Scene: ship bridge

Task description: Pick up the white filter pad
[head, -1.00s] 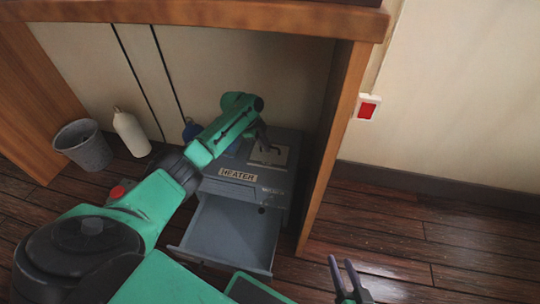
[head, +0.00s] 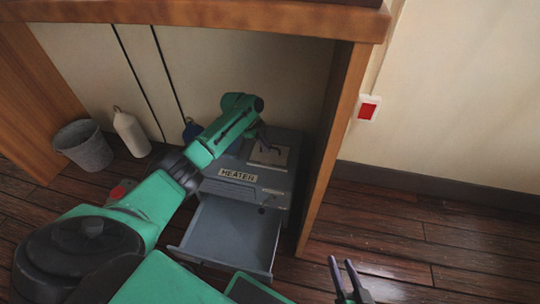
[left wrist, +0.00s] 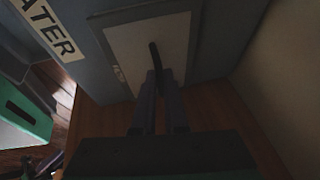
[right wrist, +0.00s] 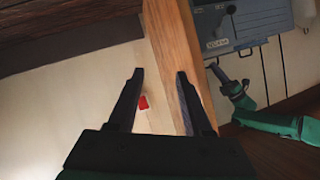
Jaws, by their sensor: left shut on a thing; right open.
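The white filter pad (head: 278,155) is a pale square in the top of the grey-blue heater (head: 246,178), under the desk. In the left wrist view the pad (left wrist: 135,50) lies flat in its recess, with a dark upright tab (left wrist: 155,56) near its middle. My left gripper (left wrist: 158,78) is shut on this tab; its fingers partly cover the pad. In the head view my left gripper (head: 263,142) is just above the pad. My right gripper (head: 341,262) is open and empty, away from the heater; it also shows in the right wrist view (right wrist: 160,75).
The heater's front drawer (head: 230,232) is pulled out. A grey bin (head: 84,148), a white bottle (head: 131,133) and a blue object (head: 192,131) stand to the left. The desk's side panel (head: 337,145) is close on the right. Floor beyond it is clear.

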